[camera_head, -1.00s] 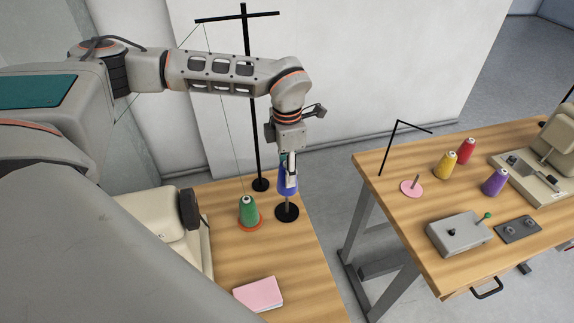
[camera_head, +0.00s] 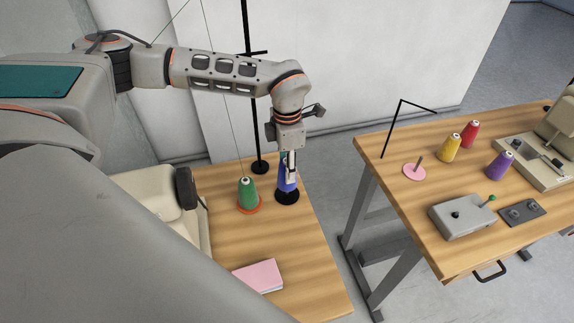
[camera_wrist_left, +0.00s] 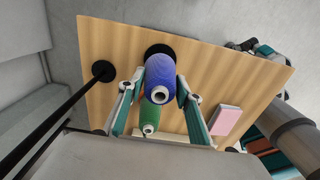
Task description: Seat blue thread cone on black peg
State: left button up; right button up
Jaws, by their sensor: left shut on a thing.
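My left gripper (camera_head: 289,166) points down and is shut on the blue thread cone (camera_head: 287,185). The cone is upright, directly over the black round base (camera_head: 287,198) at the table's right edge, its lower end at or just above the disc. The black peg itself is hidden by the cone, so I cannot tell how far the cone is down on it. In the left wrist view, the blue cone (camera_wrist_left: 160,76) is between the two fingers, with the black base (camera_wrist_left: 158,50) partly showing behind it.
A green cone (camera_head: 248,194) stands on an orange base just left of the blue one. A tall black stand (camera_head: 257,120) rises behind. A pink pad (camera_head: 259,276) lies near the table's front. The right table holds red, yellow and purple cones (camera_head: 499,165) and a pink disc with a peg (camera_head: 414,172).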

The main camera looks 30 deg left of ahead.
pick_arm(q)
jog(key=shift+f+b, duration=0.35)
jog(key=shift+f, duration=1.2)
jog(key=shift+f+b, duration=0.15)
jog(key=shift+b, duration=0.15)
jog(key=o, duration=1.3)
notch_tip(320, 180, up, 12)
